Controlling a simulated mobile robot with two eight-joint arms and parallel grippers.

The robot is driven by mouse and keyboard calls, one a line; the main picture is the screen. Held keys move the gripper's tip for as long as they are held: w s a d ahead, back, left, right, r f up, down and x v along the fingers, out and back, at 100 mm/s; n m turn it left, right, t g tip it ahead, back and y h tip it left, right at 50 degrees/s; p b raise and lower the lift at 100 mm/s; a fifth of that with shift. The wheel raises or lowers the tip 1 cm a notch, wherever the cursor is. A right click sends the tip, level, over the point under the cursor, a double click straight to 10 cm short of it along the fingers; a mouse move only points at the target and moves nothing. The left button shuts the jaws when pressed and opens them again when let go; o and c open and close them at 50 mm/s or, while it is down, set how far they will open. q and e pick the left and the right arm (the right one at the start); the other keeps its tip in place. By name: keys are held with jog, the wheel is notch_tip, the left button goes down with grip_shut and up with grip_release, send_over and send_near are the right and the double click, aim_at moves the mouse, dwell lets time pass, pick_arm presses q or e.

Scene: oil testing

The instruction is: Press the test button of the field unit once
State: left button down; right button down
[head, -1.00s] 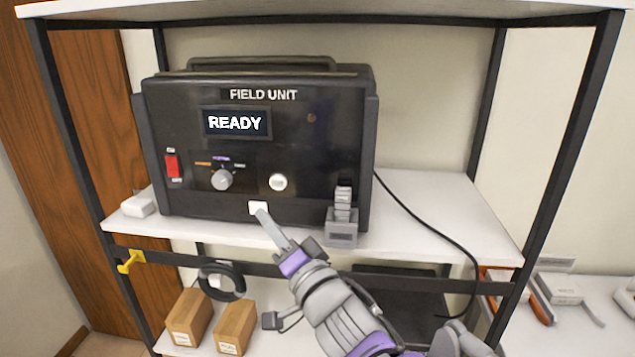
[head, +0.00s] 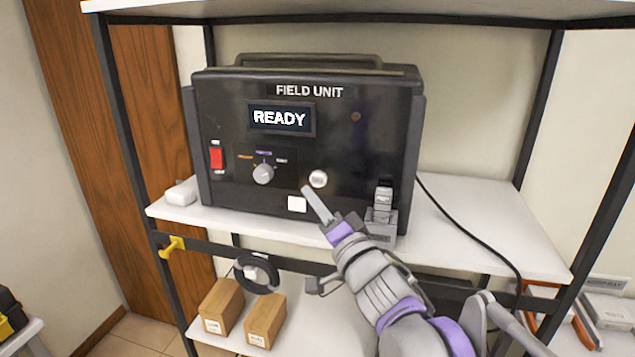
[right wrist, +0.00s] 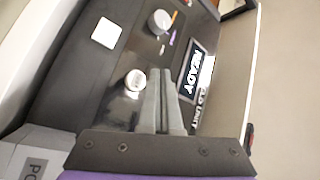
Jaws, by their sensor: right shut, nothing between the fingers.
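The field unit (head: 345,150) is a black box with a handle on a white shelf; its display (head: 281,118) reads READY. On its front are a red switch (head: 216,157), a selector knob (head: 263,173), a round white button (head: 318,179) and a white square (head: 297,204). My right gripper (head: 306,190) is shut and empty, its tips just below and left of the round button in the head view. In the right wrist view the fingers (right wrist: 158,75) are together beside the round button (right wrist: 135,80); contact cannot be told. My left gripper is not in view.
A grey holder (head: 382,222) stands at the unit's front right, close to my right gripper. A black cable (head: 470,235) hangs over the shelf (head: 500,235).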

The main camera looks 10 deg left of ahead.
aim_at(312, 177)
jog(key=shift+w+d, duration=0.1)
jog(key=shift+w, duration=1.6)
dwell(0.7)
jog(key=shift+w, duration=0.4)
jog(key=shift+w+b, duration=0.3)
jog(key=shift+w, duration=0.15)
dwell(0.6)
jog(key=shift+s, duration=0.9)
jog(key=s, duration=0.5)
dwell(0.3)
